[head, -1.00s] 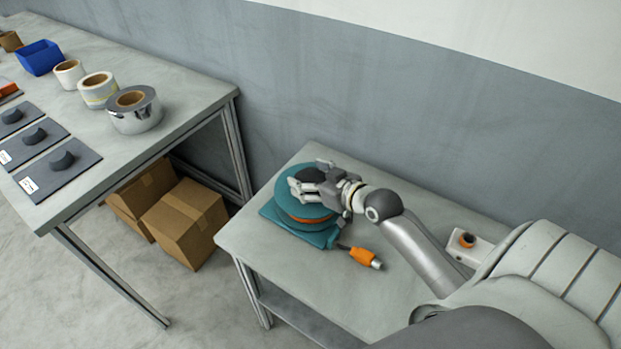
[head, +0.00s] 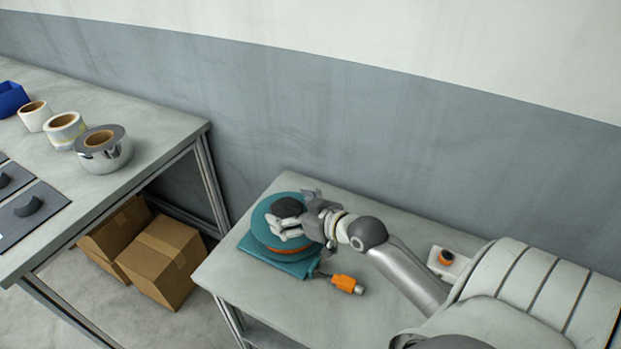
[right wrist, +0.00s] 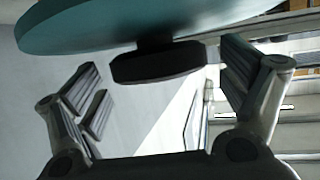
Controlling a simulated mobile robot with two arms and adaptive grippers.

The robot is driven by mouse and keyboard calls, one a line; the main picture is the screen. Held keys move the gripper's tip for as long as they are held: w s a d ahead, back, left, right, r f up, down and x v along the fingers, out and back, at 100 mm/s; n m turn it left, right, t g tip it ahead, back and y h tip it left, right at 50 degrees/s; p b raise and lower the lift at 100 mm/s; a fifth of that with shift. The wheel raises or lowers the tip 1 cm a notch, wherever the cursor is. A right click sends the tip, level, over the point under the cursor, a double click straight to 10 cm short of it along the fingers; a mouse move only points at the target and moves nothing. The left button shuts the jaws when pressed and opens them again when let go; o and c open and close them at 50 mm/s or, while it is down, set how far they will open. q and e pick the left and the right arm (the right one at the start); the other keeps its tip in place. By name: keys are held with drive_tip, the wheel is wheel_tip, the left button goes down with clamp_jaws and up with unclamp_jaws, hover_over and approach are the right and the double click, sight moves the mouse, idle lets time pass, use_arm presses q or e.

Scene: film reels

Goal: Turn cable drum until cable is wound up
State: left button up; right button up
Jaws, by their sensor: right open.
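The teal cable drum (head: 262,228) with an orange band sits on a teal base (head: 275,262) on the small grey table. A dark knob (head: 288,207) stands on its top. A short dark cable end with an orange plug (head: 347,285) lies at the drum's front right. My right gripper (head: 297,211) is open at the knob, coming from the right. In the right wrist view the knob (right wrist: 158,65) shows under the drum disc (right wrist: 150,22), ahead of and between the spread fingers. I cannot tell whether any finger touches it. My left gripper is not in view.
The small table (head: 300,310) has bare room in front of the drum. A small box with an orange-and-black button (head: 446,258) stands at its right, behind my right arm. A longer bench (head: 150,120) with tape rolls stands at left, with cardboard boxes (head: 160,262) below it. A wall is behind.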

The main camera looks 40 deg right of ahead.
drive_tip(key=v, duration=1)
drive_tip(key=shift+s, duration=0.15)
idle(0.4)
